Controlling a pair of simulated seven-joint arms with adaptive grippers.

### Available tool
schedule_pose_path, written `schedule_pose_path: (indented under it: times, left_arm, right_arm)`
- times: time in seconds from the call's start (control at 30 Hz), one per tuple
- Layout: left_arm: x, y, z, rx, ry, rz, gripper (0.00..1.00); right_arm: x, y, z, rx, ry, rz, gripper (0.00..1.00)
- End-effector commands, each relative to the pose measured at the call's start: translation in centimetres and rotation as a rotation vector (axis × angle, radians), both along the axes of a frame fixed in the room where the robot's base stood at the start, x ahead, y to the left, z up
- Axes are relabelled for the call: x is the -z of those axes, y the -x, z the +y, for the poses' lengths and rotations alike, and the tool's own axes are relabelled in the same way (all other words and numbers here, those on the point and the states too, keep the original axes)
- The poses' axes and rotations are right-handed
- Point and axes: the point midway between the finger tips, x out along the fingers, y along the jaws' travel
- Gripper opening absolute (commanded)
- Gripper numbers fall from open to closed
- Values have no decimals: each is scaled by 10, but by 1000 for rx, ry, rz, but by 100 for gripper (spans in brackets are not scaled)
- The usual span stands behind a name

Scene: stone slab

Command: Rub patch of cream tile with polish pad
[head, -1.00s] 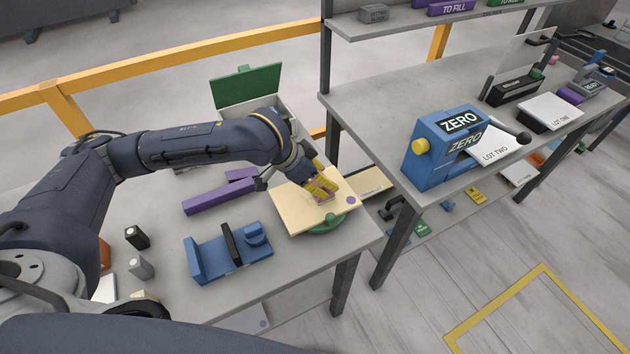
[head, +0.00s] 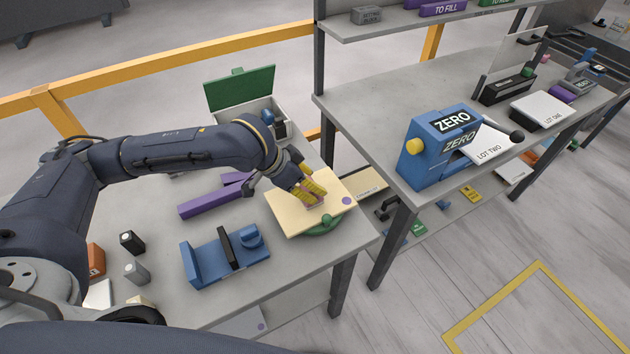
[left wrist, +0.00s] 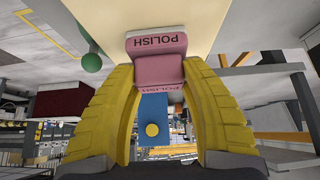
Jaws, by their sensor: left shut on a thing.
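The cream tile (head: 285,208) lies on a green round stand (head: 318,228) near the front right corner of the stone slab table. A purple dot (head: 347,201) marks its right corner. My left gripper (head: 315,198) is over the middle of the tile, its yellow fingers shut on the pink polish pad. In the left wrist view the polish pad (left wrist: 158,72), lettered POLISH, is between the fingers, with its far end at the cream tile (left wrist: 205,22). The pad looks to be at the tile's face, but I cannot be sure of contact. The tile's surface under the pad is hidden.
A blue fixture (head: 215,260) stands left of the tile, and a purple bar (head: 210,203) lies behind it. An open box with a green lid (head: 240,88) is at the back. A second bench (head: 370,95) with a blue ZERO device (head: 425,150) stands right, across a gap.

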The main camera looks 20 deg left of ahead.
Motion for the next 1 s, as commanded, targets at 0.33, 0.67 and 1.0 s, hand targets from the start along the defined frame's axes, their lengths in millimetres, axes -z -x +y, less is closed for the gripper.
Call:
schedule_pose_path:
  times: [0.33,0.67,1.0]
  left_arm:
    - [1,11,11,-1,0,0,18]
    - [4,26,26,1,-1,2,18]
    - [3,27,26,1,-3,5,18]
  right_arm:
    - [0,0,0,0,0,0,0]
    - [0,0,0,0,0,0,0]
    - [0,0,0,0,0,0,0]
